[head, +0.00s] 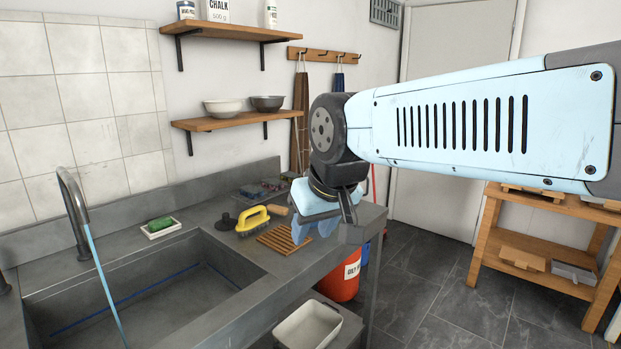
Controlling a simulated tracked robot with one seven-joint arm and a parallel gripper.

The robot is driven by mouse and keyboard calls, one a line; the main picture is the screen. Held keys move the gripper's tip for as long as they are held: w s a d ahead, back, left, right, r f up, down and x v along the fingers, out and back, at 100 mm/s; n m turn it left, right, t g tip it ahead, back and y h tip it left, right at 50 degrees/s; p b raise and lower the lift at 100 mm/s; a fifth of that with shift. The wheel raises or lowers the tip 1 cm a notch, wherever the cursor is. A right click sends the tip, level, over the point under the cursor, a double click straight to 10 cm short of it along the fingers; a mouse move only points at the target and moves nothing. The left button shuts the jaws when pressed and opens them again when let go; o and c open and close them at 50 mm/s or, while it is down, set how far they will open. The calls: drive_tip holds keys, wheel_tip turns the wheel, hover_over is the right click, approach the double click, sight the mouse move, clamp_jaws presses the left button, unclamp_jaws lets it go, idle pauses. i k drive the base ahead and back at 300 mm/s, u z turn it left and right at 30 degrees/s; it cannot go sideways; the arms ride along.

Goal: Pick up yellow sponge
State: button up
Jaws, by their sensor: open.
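I cannot clearly make out a plain yellow sponge on the counter. A green sponge-like pad (160,224) lies in a small white dish (163,231) behind the sink; whether it has a yellow layer underneath is too small to tell. A yellow-handled brush (252,218) lies on the counter right of the sink, bristles down. My gripper (325,217) is open and points down over the counter's right end, right of the brush and apart from it. One dark finger shows; the other is hard to make out. A blue cloth-like shape shows below the gripper, partly hidden.
The grey sink (140,285) and its curved tap (75,208) fill the left front. A wooden slatted rack (280,240) lies between brush and gripper. A dark tray (262,190) stands behind. Above is a shelf (225,122) with bowls. A red bin (340,281) stands below.

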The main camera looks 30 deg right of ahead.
sight(289, 177)
drive_tip(key=u, duration=0.25)
drive_tip(key=i, duration=0.15)
drive_tip(key=z, duration=2.8)
drive_tip(key=i, duration=3.3)
drive_tip(key=u, duration=1.2)
